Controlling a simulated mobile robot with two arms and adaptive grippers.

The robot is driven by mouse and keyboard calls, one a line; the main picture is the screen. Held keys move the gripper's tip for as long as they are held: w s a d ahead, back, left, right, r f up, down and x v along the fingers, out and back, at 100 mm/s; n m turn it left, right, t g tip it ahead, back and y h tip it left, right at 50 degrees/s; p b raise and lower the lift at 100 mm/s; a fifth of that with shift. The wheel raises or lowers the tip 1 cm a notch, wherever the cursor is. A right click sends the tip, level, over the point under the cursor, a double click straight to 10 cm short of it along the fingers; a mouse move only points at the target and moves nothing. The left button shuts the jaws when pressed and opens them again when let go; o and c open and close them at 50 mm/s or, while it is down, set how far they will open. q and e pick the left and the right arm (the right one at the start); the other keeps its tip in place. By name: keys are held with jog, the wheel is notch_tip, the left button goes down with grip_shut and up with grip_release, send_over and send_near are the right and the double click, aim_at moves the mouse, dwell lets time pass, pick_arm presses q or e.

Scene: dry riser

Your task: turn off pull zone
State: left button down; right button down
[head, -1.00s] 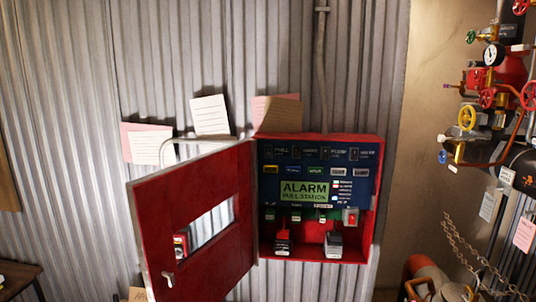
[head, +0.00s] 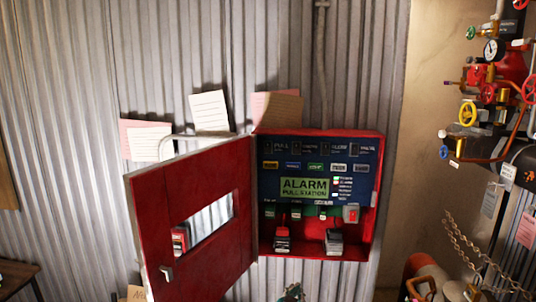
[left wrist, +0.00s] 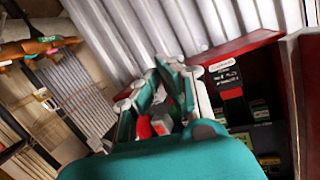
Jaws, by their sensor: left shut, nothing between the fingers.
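The red alarm box (head: 376,190) hangs on the wall with its red door (head: 195,255) swung open to the left. Inside is a blue panel with a green "ALARM PULL STATION" label (head: 304,188), small switches with labels, and a red switch (head: 351,213). On the box floor are a black-and-red device (head: 282,240) and a grey one (head: 333,242). I cannot read which is the pull zone. My left gripper (head: 291,293) just shows at the bottom edge, below the box. My right gripper is not seen.
Paper notes (head: 209,112) are fixed above the box on the corrugated wall. Red pipes and valves (head: 490,92) stand at the right, with a chain (head: 465,245) below. A table corner (head: 18,275) shows at lower left. The open door bounds the box's left side.

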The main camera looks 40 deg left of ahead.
pick_arm(q)
jog(key=s+a+r+n+t+y, duration=0.1)
jog(key=s+a+r+n+y, duration=0.1)
jog(key=r, duration=1)
jog(key=s+a+r+n+t+y, duration=0.1)
jog(key=s+a+r+t+y, duration=0.1)
jog(key=r, duration=1)
jog(key=s+a+r+n+t+y, duration=0.1)
jog(key=s+a+r+n+y, duration=0.1)
jog(key=r, duration=1)
jog(key=shift+s+a+r+n+t+y+b, duration=0.35)
jog(key=shift+a+y, duration=0.3)
jog(key=shift+y, duration=0.45)
jog(key=shift+r, duration=0.1)
jog(key=p, duration=0.4)
send_near(270, 138)
notch_tip(270, 138, up, 4)
jog(key=shift+w+a+f, duration=0.35)
jog(key=shift+w+a, duration=0.05)
jog(key=shift+w, duration=0.1)
jog(key=shift+w+a+f, duration=0.4)
jog(key=shift+w, duration=0.15)
jog(key=shift+w+a+f+p, duration=0.35)
jog(key=shift+w+a, duration=0.05)
jog(key=shift+w, duration=0.3)
